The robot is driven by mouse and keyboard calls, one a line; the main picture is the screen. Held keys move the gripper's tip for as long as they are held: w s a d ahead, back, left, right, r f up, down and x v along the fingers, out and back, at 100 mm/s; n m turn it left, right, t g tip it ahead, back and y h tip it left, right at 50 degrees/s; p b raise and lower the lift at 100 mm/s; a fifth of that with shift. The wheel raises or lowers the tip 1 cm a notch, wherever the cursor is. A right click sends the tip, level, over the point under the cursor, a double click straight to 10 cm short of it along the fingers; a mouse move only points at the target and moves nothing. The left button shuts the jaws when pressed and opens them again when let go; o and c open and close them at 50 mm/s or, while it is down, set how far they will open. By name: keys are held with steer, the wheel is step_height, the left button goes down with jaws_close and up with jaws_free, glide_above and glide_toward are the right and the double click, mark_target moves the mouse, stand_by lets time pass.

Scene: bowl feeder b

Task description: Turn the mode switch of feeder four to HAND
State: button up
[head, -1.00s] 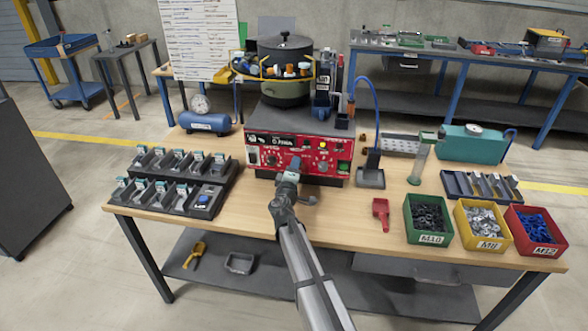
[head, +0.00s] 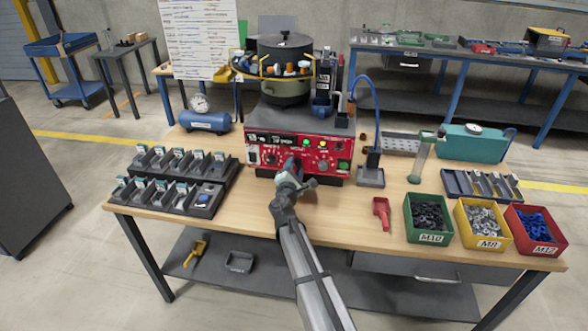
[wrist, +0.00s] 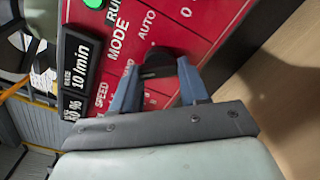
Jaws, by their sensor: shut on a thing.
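The feeder's red control panel (head: 340,150) faces the front of the bench; the wrist view shows its surface (wrist: 215,20) close up, tilted. A black knob (wrist: 158,60) sits below the printed MODE label, beside the AUTO mark. My gripper (wrist: 160,82) is shut on this mode switch, one blue finger on either side. The fingers and gripper body hide part of the knob, and I cannot tell where it points. No HAND mark is readable. In the head view my gripper (head: 293,168) is at the panel's front, covering part of it.
A black display (wrist: 80,62) reading 10 /min and a lit green lamp (wrist: 42,80) are beside the MODE label. The bowl (head: 284,85) stands above the panel. A dark holder rack (head: 175,190) is left on the bench; a red scoop (head: 381,212) and green bin (head: 427,235) are right.

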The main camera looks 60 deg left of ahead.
steer(key=shift+n, duration=0.6)
steer(key=o, duration=1.1)
steer(key=shift+c, duration=0.2)
steer(key=v, duration=1.4)
steer(key=shift+w, duration=0.1)
